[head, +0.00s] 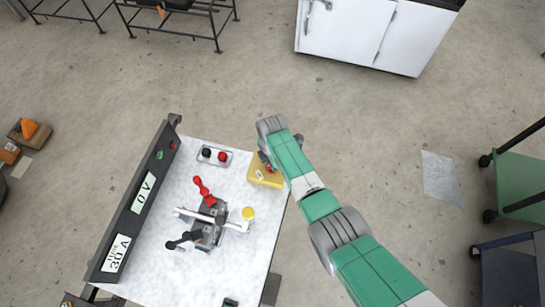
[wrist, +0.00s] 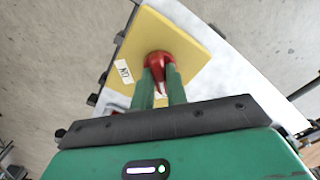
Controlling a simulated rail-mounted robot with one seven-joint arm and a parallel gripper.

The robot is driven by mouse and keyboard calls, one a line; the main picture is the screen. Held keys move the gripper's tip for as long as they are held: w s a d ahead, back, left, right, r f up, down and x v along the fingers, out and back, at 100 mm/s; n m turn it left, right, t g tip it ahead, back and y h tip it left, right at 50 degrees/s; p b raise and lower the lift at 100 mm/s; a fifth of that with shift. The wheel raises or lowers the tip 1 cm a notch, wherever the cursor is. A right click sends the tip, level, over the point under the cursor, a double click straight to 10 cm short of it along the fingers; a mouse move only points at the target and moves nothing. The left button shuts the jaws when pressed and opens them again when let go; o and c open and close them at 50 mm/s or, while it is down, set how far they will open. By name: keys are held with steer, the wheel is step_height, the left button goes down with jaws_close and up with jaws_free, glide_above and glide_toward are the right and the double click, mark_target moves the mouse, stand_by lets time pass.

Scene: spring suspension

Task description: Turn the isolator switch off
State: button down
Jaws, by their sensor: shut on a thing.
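The isolator switch is a red knob (wrist: 157,58) on a square yellow plate (wrist: 185,45). A small white label (wrist: 123,72) on the plate seems to read ON, seen turned. In the head view the yellow box (head: 266,179) sits at the far right corner of the white bench, and my wrist partly covers it. My gripper (wrist: 160,75) is shut on the red knob, with one green finger on each side. The fingers hide part of the knob, so its exact angle is hard to tell.
A dark panel with displays (head: 130,215) lines the left edge.

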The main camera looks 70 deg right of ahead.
steer(key=c, duration=1.4)
jaws_free()
step_height(320, 180, up, 8)
steer(key=p, duration=0.3)
steer(key=shift+f, duration=0.1)
